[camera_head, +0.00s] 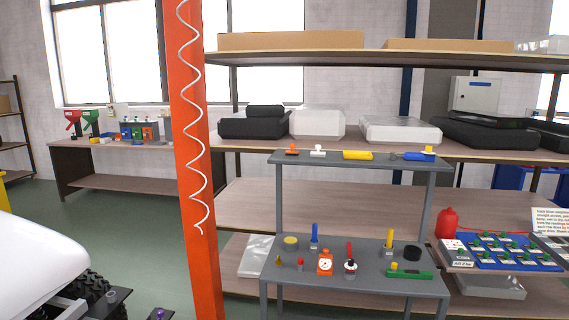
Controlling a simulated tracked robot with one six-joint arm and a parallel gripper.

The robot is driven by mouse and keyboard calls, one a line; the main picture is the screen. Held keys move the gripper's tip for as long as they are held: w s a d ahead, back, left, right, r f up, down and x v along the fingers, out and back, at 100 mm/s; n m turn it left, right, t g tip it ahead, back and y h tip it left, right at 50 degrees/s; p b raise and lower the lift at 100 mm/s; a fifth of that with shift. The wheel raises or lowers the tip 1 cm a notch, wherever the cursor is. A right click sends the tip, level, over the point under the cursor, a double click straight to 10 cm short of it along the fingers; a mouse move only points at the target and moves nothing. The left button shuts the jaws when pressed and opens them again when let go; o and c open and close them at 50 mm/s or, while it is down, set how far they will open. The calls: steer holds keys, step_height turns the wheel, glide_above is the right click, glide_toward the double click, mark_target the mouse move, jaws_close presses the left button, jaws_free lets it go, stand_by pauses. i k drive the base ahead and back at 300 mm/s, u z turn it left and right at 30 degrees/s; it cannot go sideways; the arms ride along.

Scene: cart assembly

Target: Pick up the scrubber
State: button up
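No object is clearly recognisable as the scrubber at this size. On the top shelf of the grey tool rack (335,160) stand several small tools. From left to right these are an orange-red knobbed piece (292,150), a white knobbed piece (318,150), a yellow block (357,155) and a blue and yellow tool (421,154). I cannot tell whether one of these is the scrubber. My gripper is not in view.
The rack's lower shelf holds an orange gauge (325,263), a green tool (409,274) and other small items. An orange post (195,160) with a coiled white cable stands left of the rack. A white body with a black wheel (92,287) is at lower left.

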mark_target(289, 152)
steer(key=u, duration=0.85)
steer(key=i, duration=1.2)
steer(key=z, duration=0.85)
steer(key=i, duration=1.3)
steer(key=z, duration=0.5)
